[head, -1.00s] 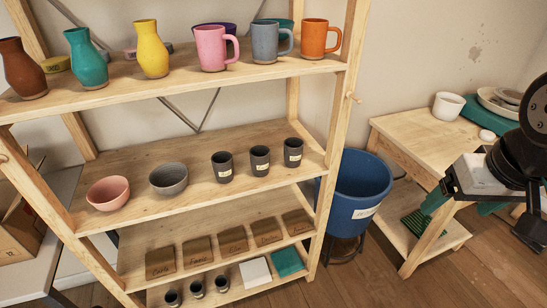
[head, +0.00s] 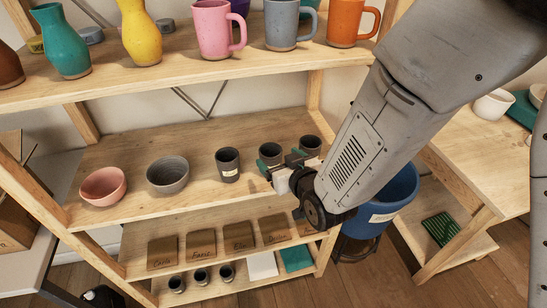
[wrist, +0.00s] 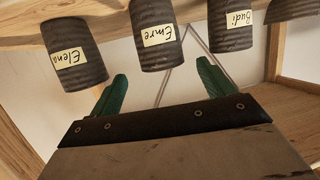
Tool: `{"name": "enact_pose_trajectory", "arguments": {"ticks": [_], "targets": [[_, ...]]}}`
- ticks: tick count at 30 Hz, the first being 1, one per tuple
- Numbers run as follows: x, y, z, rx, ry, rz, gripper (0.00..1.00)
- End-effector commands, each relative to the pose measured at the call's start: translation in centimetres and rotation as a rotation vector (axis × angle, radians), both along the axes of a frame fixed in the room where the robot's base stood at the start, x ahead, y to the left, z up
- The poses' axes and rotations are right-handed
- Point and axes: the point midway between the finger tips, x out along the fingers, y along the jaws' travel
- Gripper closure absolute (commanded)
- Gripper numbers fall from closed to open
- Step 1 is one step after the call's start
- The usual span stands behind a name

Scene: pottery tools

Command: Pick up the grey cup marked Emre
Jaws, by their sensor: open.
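The grey cup marked Emre (wrist: 155,32) appears upside down in the wrist view, label towards me, between the cups marked Elena (wrist: 75,52) and Budi (wrist: 233,25). In the head view the Emre cup (head: 271,149) is the middle dark cup on the shelf; my gripper hides its lower part. My gripper (head: 284,158) is open and empty in front of it. In the wrist view the green fingertips (wrist: 162,75) are spread, with the Emre cup beyond the gap between them. I see no contact.
The Budi cup (head: 228,165) and Elena cup (head: 310,146) stand close on either side. A grey bowl (head: 168,176) and pink bowl (head: 103,185) are further left. The upper shelf (head: 190,72) with mugs and vases is above; a blue bucket (head: 395,200) stands right.

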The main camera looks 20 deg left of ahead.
Motion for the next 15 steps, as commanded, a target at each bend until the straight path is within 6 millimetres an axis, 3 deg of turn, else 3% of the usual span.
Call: {"name": "enact_pose_trajectory", "arguments": {"ticks": [15], "targets": [[4.7, 4.5, -1.7, 0.003, -0.003, -0.001, 0.19]]}}
